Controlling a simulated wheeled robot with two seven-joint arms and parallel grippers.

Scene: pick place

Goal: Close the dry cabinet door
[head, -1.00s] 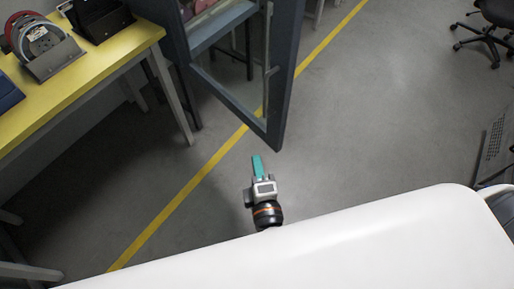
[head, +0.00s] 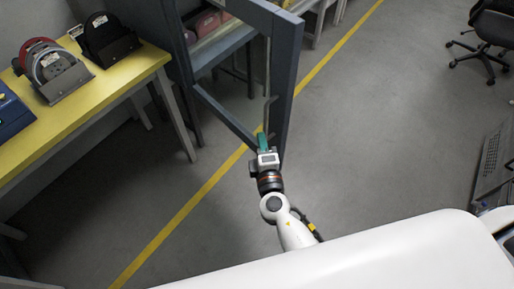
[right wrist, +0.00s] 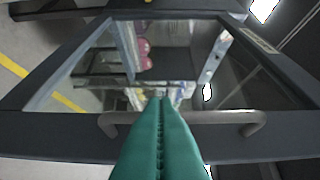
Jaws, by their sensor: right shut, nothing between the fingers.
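The dry cabinet door (head: 284,85) stands open in the head view, a dark grey frame around a glass pane. Its long bar handle (head: 268,72) runs along the free edge. In the right wrist view the door frame (right wrist: 60,135) fills most of the picture, with the handle (right wrist: 190,118) running across it. My right gripper (head: 262,137) is shut and empty, its green fingers near the lower end of the door. In the right wrist view its fingers (right wrist: 158,115) overlap the handle; I cannot tell whether they touch it. My left gripper is not in view.
A yellow-topped table (head: 90,95) with reel-like devices (head: 52,68) stands at the left, close to the cabinet. Pink items (head: 208,24) show inside the cabinet. An office chair (head: 490,40) is at the upper right. The floor (head: 380,140) right of the door is clear.

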